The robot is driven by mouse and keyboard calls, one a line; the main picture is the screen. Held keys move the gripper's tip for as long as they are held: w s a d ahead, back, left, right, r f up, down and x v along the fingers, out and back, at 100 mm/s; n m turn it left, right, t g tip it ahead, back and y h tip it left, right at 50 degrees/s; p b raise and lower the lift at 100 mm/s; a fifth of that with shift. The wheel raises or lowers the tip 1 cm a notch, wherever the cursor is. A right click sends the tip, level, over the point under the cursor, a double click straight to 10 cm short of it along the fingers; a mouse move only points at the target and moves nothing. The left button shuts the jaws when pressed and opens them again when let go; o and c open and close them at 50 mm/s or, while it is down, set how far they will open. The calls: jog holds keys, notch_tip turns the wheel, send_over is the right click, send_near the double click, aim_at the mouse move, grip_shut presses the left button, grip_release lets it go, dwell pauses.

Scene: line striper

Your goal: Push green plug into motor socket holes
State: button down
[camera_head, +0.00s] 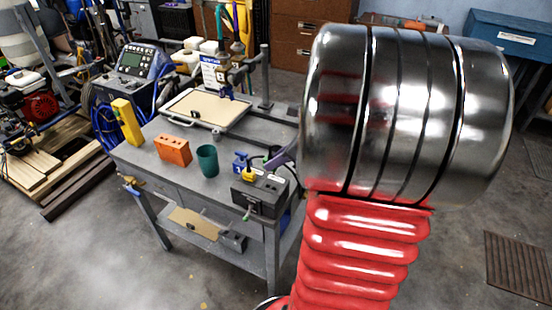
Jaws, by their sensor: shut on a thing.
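A dark box with sockets on its top (261,191) stands near the bench's right front corner; I take it for the motor socket. Its holes are too small to make out. A yellow piece (248,175) and a blue piece (240,160) are beside the box's back left. A purple-grey wedge (283,153), seemingly my gripper, reaches in from behind my arm just behind the box. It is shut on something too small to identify. My arm hides the rest.
On the grey bench (150,154) stand an orange brick (174,150), a teal cup (208,160) and a yellow block (127,122). A framed board (208,108) lies at the back. Dark cables loop right of the box.

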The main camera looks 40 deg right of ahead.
jog(key=shift+f, duration=2.6)
jog(key=shift+f, duration=1.4)
dwell(0.9)
jog(key=c, duration=1.3)
grip_release()
jog(key=shift+o, duration=0.2)
jog(key=shift+s, duration=0.1)
jog(key=v, duration=0.7)
dwell(0.4)
